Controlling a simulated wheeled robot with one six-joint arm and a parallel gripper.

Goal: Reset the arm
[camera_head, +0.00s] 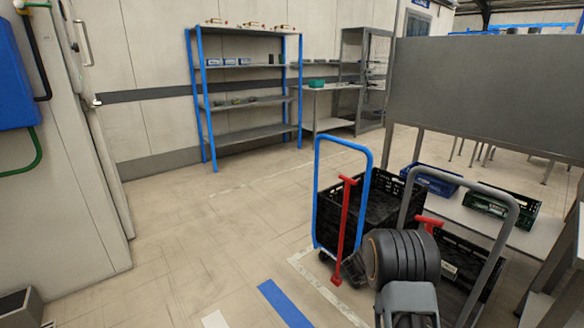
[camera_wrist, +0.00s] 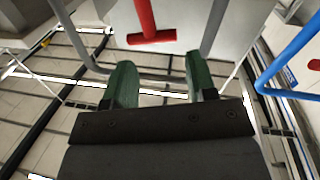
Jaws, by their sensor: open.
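My arm (camera_head: 402,256) shows in the head view at the lower right, bent in front of the carts. In the wrist view, the two green fingers of my gripper (camera_wrist: 160,85) stand apart with nothing between them. A red T-shaped handle (camera_wrist: 150,25) shows beyond the fingertips, apart from them. In the head view, my arm hides part of the crates, and the fingers cannot be made out clearly.
A blue-framed cart (camera_head: 316,190) and a grey-framed cart (camera_head: 513,215) with black crates are close to my arm. A blue crate (camera_head: 430,182) and a green crate (camera_head: 497,206) lie on a low light surface. A blue shelf (camera_head: 205,110) stands behind.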

